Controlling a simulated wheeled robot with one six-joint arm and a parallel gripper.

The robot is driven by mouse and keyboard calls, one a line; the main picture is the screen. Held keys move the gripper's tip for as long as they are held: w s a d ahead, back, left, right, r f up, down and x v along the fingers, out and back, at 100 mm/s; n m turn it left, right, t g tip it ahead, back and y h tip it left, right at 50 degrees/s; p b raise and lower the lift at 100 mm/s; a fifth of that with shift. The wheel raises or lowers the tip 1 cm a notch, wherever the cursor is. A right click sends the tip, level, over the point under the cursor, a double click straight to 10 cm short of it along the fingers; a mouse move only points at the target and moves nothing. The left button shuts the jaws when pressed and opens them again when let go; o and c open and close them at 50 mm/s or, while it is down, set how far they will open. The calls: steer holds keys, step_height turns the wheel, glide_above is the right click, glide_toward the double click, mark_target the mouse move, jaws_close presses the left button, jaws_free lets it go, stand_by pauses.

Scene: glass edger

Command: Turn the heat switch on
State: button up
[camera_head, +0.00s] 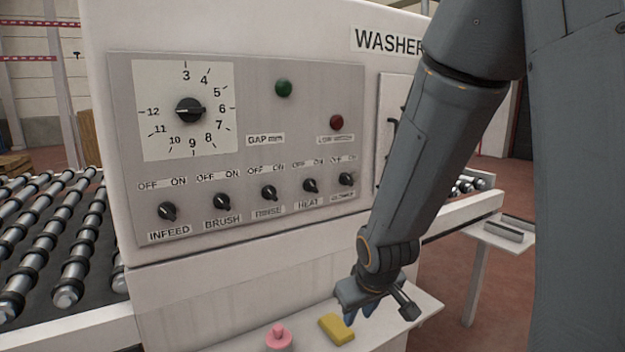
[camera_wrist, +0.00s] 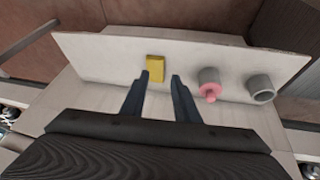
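The heat switch (camera_head: 311,186) is a black rotary knob on the grey control panel (camera_head: 240,95), above the label HEAT and below OFF and ON marks. It is the fourth in the row of knobs; its pointer direction is too small to tell surely. My gripper (camera_head: 360,318) is low and to the right of the knob, apart from the panel, over a white shelf. The heat switch is not in the wrist view.
On the white shelf (camera_wrist: 110,60) are a yellow block (camera_wrist: 156,60), a pink object (camera_wrist: 210,90) and a grey ring-like piece (camera_wrist: 260,88). Infeed (camera_head: 168,211), brush (camera_head: 222,202), rinse (camera_head: 269,193) and a fifth knob (camera_head: 346,179) flank the heat switch. A roller conveyor (camera_head: 60,240) lies left.

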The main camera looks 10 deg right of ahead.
steer(key=w+r+n+t+p, duration=0.2)
steer(key=w+r+t, duration=0.25)
steer(key=w, duration=0.35)
steer(key=n+t+y+p, duration=0.6)
steer(key=t, duration=0.2)
glide_toward(313, 186)
steer(key=shift+g, duration=0.25)
steer(key=x, duration=0.2)
steer(key=p+x, duration=0.1)
steer(key=x, duration=0.2)
steer(key=p+x, duration=0.1)
steer(key=x, duration=0.2)
steer(key=shift+w+r, duration=0.15)
steer(key=shift+r, duration=0.1)
jaws_close()
